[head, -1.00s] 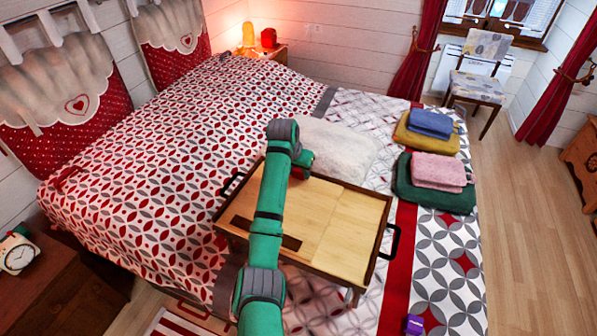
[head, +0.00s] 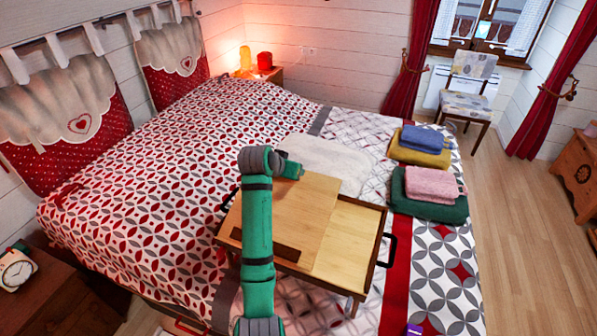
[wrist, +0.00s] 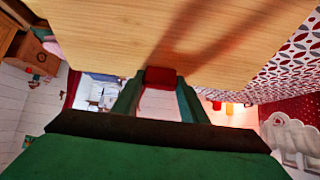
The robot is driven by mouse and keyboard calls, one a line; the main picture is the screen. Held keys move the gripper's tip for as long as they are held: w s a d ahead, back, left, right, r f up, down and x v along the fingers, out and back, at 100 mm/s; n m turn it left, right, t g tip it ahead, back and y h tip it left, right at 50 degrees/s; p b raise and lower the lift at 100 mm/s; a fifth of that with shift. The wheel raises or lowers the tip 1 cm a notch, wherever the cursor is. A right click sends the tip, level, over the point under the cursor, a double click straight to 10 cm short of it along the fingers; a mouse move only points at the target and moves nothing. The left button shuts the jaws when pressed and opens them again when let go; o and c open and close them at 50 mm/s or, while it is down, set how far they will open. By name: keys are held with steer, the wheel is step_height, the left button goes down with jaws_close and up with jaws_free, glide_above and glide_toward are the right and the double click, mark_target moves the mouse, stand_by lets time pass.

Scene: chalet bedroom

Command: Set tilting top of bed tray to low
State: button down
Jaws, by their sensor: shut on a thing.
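The wooden bed tray (head: 352,242) stands on the bed, with dark side rails and a black handle on its right end. Its tilting top (head: 305,220), the left panel with a dark ledge at the near edge, is tilted: its far edge is raised above the fixed right part. My green arm reaches over it, and my gripper is mostly hidden behind the arm at that far edge. The panel's underside support is hidden.
A white fluffy blanket (head: 325,162) lies behind the tray. Folded towels (head: 430,185) are stacked to its right. A purple object (head: 414,329) is at the bottom edge. A chair (head: 470,90) stands beyond the bed, with open floor on the right.

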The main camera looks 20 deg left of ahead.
steer(key=shift+r, duration=0.15)
steer(key=c, duration=1.1)
jaws_free()
steer(key=shift+a, duration=0.15)
steer(key=v, duration=1.1)
steer(key=shift+s, duration=0.1)
